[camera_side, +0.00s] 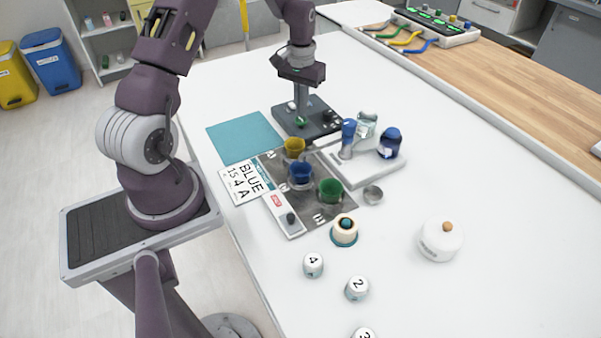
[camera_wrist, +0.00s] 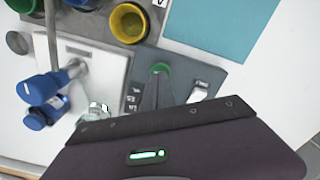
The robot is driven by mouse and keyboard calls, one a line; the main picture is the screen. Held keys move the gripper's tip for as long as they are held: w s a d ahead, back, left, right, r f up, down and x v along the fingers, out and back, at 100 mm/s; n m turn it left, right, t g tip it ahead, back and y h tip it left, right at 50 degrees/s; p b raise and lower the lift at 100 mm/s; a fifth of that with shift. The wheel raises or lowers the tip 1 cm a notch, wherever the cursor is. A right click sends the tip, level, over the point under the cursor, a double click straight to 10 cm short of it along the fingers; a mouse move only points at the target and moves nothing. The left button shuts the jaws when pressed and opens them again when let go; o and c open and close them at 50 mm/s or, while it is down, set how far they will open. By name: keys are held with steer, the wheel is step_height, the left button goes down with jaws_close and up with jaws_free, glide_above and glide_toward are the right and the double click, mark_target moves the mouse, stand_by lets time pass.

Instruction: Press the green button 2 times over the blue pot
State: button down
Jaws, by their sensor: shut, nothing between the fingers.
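My gripper (camera_side: 301,112) is shut and empty, pointing down over a dark grey device (camera_side: 318,131). The green button (camera_side: 301,121) is on this device. In the wrist view the fingertips (camera_wrist: 158,76) are right at the green button (camera_wrist: 160,67) and cover part of it. I cannot tell whether they touch or press it. The blue pot (camera_side: 300,172) stands on a grey mat (camera_side: 310,207), between the yellow pot (camera_side: 294,146) and the green pot (camera_side: 330,190). In the wrist view only part of the blue pot (camera_wrist: 83,4) shows at the top edge.
A white tray (camera_side: 377,177) with blue-topped bottles stands close to the device. A teal sheet (camera_side: 243,134) and a card reading BLUE 154 A (camera_side: 246,181) lie left. A small metal dish (camera_side: 373,194), white lidded jar (camera_side: 441,241) and several numbered pieces are nearer the front.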

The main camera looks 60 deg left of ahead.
steer(key=shift+f, duration=0.15)
steer(key=shift+f, duration=1.3)
steer(key=shift+r, duration=1.45)
steer(key=shift+f, duration=1.4)
steer(key=shift+r, duration=1.4)
